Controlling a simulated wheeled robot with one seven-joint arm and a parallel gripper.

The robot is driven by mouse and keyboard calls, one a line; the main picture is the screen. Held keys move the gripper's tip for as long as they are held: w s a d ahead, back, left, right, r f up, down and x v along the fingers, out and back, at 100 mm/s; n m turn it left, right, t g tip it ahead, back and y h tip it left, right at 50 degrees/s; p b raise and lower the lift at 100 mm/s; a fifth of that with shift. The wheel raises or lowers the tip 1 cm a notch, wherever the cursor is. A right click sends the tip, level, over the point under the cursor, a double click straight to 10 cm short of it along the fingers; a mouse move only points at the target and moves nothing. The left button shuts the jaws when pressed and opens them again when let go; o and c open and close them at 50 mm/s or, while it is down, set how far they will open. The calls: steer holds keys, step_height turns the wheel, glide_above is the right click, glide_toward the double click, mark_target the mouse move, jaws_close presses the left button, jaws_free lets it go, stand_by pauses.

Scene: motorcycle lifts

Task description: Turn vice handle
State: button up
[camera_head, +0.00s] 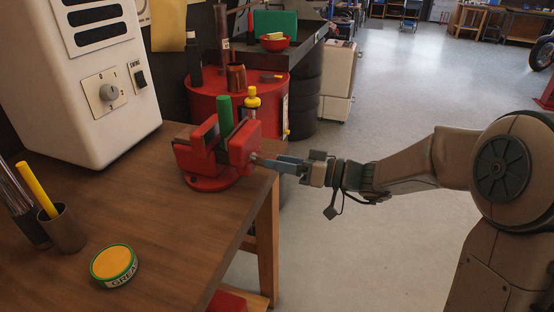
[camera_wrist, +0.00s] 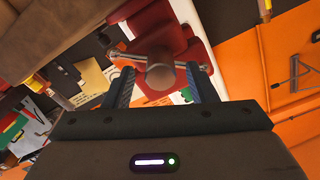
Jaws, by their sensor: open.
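A red vice (camera_head: 222,152) is mounted at the right edge of the wooden bench, with a green cylinder (camera_head: 225,115) upright at its jaws. My gripper (camera_head: 268,162) reaches in from the right, level with the screw end of the vice. In the wrist view the vice handle (camera_wrist: 172,62), a thin metal bar through a round screw head (camera_wrist: 160,72), lies across between the fingers of my gripper (camera_wrist: 163,82). The fingers stand apart on both sides of the screw head. Whether they touch the bar is unclear. In the head view the handle is mostly hidden by the fingers.
On the wooden bench (camera_head: 150,190) stand a white heater-like box (camera_head: 90,75), a grease tin (camera_head: 113,265) and a cup (camera_head: 62,230) with a yellow stick. A red drum (camera_head: 215,100) stands behind the vice. The floor (camera_head: 400,100) around my arm is clear.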

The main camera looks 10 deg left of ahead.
steer(key=shift+a, duration=0.55)
steer(key=c, duration=1)
steer(key=shift+f+m+b, duration=0.1)
steer(key=shift+m+b, duration=0.2)
